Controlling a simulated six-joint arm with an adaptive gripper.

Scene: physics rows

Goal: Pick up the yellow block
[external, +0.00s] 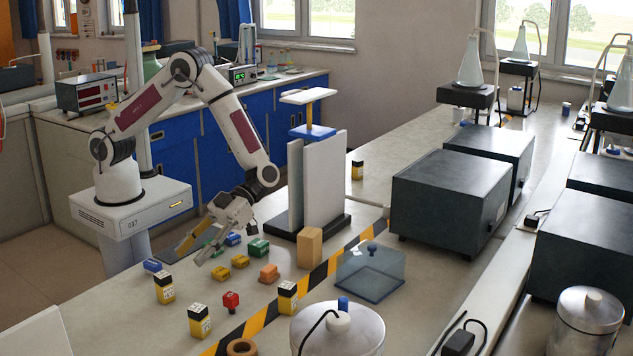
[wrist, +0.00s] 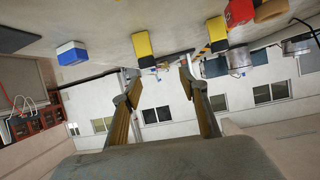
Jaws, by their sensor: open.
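Two small yellow blocks lie on the bench in the external view: one nearer the front (external: 220,273) and one just behind it to the right (external: 240,261). I cannot tell which one the task names. My gripper (external: 195,251) is above the bench, to the left of both blocks, with its fingers apart and nothing visible between them. In the wrist view the open fingers (wrist: 160,84) point across the bench towards the far wall. Two yellow-and-black items, one left (wrist: 143,44) and one right (wrist: 217,31), show beyond the fingertips, apart from them.
Near the yellow blocks are a blue block (external: 152,265), a green block (external: 258,247), an orange block (external: 268,273), a red piece (external: 231,300) and yellow-black containers (external: 165,288). A tan block (external: 309,248) and upright panels (external: 324,180) stand to the right.

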